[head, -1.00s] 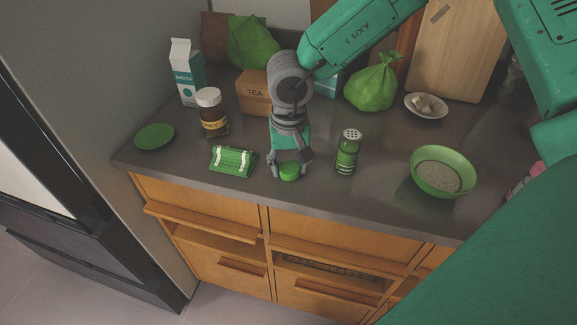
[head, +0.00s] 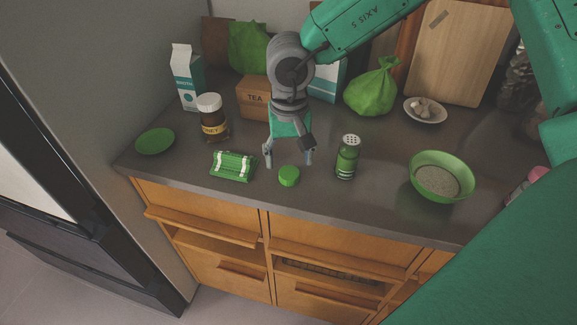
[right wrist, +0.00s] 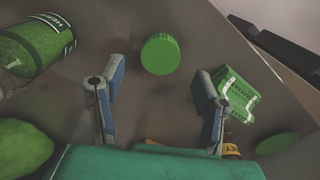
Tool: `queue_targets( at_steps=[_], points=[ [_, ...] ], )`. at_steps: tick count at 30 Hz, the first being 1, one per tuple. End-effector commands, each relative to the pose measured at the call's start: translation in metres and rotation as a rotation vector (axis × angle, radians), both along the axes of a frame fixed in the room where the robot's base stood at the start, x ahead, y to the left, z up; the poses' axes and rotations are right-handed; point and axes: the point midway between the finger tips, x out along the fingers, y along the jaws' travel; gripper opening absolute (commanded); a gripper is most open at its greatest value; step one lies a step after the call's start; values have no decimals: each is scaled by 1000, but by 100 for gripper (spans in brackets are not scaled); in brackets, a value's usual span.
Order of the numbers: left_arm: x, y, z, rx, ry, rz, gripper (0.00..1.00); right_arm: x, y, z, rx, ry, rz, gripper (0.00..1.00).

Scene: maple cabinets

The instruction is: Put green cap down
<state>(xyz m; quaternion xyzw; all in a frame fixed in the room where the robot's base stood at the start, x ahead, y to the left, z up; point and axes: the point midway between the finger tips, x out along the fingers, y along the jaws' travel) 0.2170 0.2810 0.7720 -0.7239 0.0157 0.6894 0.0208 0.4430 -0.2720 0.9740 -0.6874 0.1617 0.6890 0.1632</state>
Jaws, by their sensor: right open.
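The green cap (head: 289,176) sits on the dark countertop near its front edge. It also shows in the right wrist view (right wrist: 160,54), beyond the fingertips. My right gripper (head: 288,158) is open and empty, above and just behind the cap, apart from it. In the right wrist view its two fingers (right wrist: 158,88) are spread wide with nothing between them. My left gripper is not in view.
A green-and-white packet (head: 233,166) lies left of the cap, and a green shaker (head: 347,157) stands to its right. A honey jar (head: 213,120), green plate (head: 155,141) and green bowl (head: 441,192) are farther out. Counter between cap and shaker is clear.

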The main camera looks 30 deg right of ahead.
Motion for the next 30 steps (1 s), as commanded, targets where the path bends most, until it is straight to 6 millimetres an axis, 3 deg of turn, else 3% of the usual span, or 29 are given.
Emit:
queue_targets(
  at_steps=[1,6,12,30],
  points=[
    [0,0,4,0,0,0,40,1,0,15,1,-4,0,59],
    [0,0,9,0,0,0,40,1,0,49,1,-2,-1,59],
    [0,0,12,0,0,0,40,0,0,73,0,1,-1,59],
    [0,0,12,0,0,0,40,0,0,78,0,1,0,59]
  ],
)
